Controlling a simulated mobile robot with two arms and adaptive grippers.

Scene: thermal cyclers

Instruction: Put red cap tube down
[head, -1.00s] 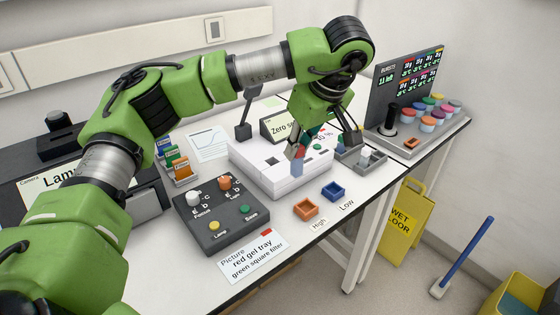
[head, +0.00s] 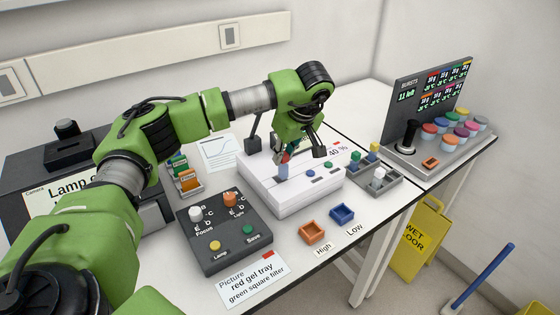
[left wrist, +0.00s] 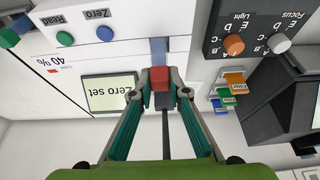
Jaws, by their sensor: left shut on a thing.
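My left gripper (head: 287,158) is shut on the red cap of a tube with a translucent blue body (head: 283,173). In the left wrist view the red cap (left wrist: 160,77) sits between the fingertips, with the blue body (left wrist: 158,50) beyond it. In the head view the tube hangs upright over the white instrument (head: 305,195) with its "40 %" readout. I cannot tell whether the tube's lower end touches the instrument or enters a slot. The gripper hides part of the instrument's rear. My right gripper is out of view.
A grey rack (head: 393,182) with several coloured pieces stands right of the instrument. An orange tray (head: 312,233) and a blue tray (head: 342,214) lie in front. A dark control box (head: 222,240) is at the left. The bursts station (head: 435,150) is at the far right.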

